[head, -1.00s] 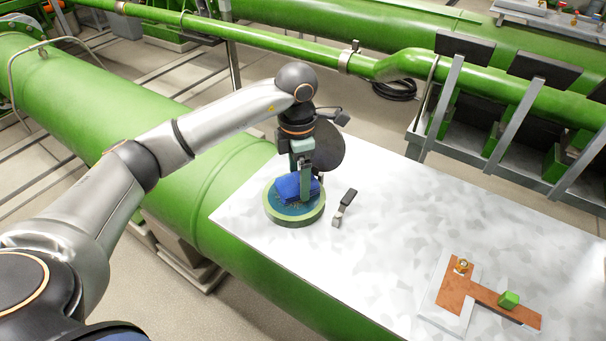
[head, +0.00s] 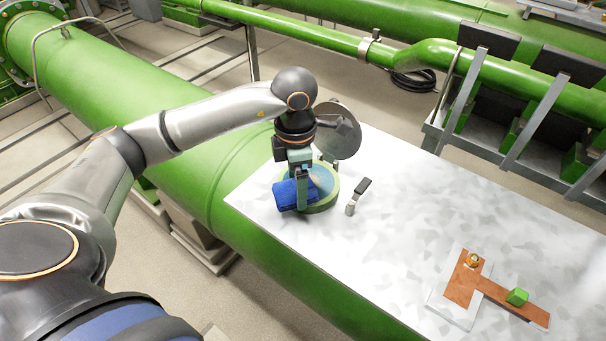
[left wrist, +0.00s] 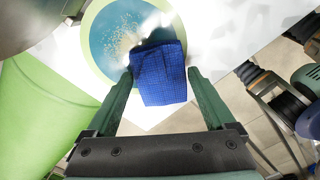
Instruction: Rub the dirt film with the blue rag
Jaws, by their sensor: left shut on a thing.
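The blue rag (head: 284,195) is held by my left gripper (head: 302,203) at the left near side of a round dish with a green rim (head: 326,207). In the left wrist view the rag (left wrist: 160,75) lies between the two fingers of the gripper (left wrist: 162,80), partly over the dish and partly past its rim (left wrist: 96,70). The dirt film (left wrist: 122,33) shows there as pale speckles on the dish's blue inside, beyond the rag. Whether the rag touches the film is unclear. My right gripper is in neither view.
A small dark-handled tool (head: 359,194) stands just right of the dish. The pale tabletop (head: 410,210) between is clear. Green pipes run behind.

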